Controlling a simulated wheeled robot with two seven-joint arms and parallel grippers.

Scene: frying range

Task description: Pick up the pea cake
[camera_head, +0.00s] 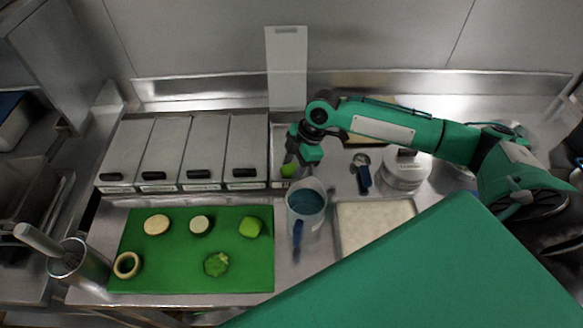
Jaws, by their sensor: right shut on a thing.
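My right gripper (303,153) reaches in from the right and is shut on a small light green piece (288,170), which looks like the pea cake. The piece shows just below the jaws, by the right end of the lidded containers and above the blue-filled jug. The gripper hides part of it. On the green cutting board (180,281) lie a pale round cake (157,224), a short pale-topped piece with a dark side (201,224), a green rounded block (250,227), a ruffled green piece (216,263) and a pale ring (128,265). My left gripper is not in view.
Several lidded containers (205,150) stand behind the board. A jug (306,205) with blue contents stands right of the board. A pale tray (375,222), a blue-handled tool (363,175) and a round white container (405,170) are further right. A metal cylinder (80,265) stands left.

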